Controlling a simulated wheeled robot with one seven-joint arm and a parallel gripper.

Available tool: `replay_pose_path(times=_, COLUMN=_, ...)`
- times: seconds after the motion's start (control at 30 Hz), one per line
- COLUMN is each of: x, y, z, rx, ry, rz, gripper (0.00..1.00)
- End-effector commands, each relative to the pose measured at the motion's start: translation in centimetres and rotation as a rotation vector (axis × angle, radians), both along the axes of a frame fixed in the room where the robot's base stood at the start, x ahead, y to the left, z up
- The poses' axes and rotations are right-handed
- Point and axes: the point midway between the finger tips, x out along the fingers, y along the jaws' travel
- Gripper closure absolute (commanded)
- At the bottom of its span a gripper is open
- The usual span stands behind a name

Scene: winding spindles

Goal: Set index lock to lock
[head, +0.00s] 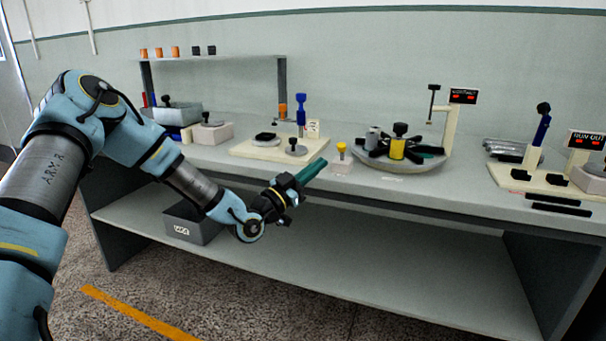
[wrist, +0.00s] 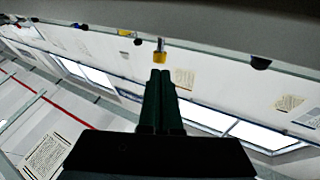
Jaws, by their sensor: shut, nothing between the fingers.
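A small pale block with a yellow knob (head: 341,148) stands at the front of the bench, just left of the round turntable (head: 375,161). It may be the index lock; no label or lock position is readable. The turntable bears several dark, grey and yellow spindle parts. My gripper (head: 322,163) has long green fingers, shut and empty, just in front of the bench edge, pointing up and right, left of the block and apart from it. In the wrist view a yellow piece (wrist: 183,78) shows just beyond the shut fingertips (wrist: 160,72); its link to the knob is unclear.
A cream base (head: 245,149) with a blue-topped post stands left of the turntable. A display on a post (head: 463,97) stands behind it. Another cream fixture (head: 515,175) is at the right. A grey bin (head: 190,224) sits on the lower shelf.

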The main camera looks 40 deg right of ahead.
Motion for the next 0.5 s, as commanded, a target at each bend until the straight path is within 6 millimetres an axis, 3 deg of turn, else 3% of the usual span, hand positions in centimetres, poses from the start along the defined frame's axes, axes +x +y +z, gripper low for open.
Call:
replay_pose_path(times=0.2, x=0.3, y=-3.4, z=1.4, rx=-0.001, ry=0.001, rz=-0.001, gripper=1.0)
replay_pose_path(times=0.5, x=0.4, y=-4.9, z=1.8, rx=0.0, ry=0.001, rz=0.0, gripper=1.0)
